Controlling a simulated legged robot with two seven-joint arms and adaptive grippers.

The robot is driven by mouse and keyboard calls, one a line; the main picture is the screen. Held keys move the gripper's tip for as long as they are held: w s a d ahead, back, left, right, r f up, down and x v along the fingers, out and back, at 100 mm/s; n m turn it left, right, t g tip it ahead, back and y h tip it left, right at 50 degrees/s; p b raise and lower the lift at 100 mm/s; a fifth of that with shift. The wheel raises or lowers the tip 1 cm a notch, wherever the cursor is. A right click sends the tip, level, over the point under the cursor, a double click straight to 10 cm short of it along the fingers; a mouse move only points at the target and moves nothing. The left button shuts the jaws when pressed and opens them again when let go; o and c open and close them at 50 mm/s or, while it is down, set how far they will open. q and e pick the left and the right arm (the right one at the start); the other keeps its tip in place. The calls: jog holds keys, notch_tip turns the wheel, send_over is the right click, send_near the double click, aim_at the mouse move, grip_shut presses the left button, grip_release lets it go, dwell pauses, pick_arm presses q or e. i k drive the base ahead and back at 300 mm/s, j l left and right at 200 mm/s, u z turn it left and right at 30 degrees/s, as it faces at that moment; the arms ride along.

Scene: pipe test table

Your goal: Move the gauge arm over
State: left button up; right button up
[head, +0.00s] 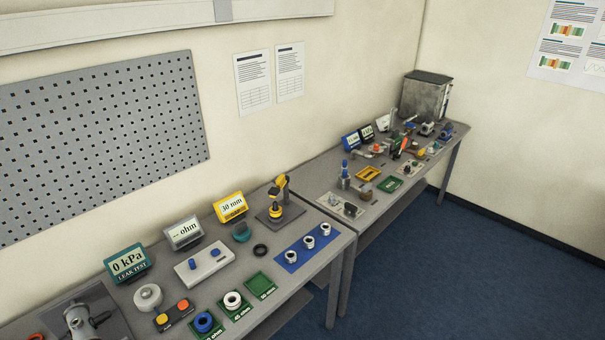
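A small stand with a yellow and black upright arm (283,186) is on the near table, at its back edge right of centre; it looks like the gauge arm. A yellow and black round part (274,211) sits beside the arm on the stand's dark base plate (291,214). A yellow display reading about 30 mm (231,206) stands just left of it. Neither of my grippers is in view.
The near table (335,235) also holds a teal 0 kPa display (127,263), a grey ohm display (184,233), a blue strip (293,257) with white fittings and a green pad (261,284). A second table (375,208) behind is crowded. Blue floor lies right.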

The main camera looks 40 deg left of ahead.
aim_at(282, 180)
jog(key=u, duration=1.8)
jog(key=i+l, duration=0.4)
jog(key=l, duration=0.2)
jog(key=u, duration=0.05)
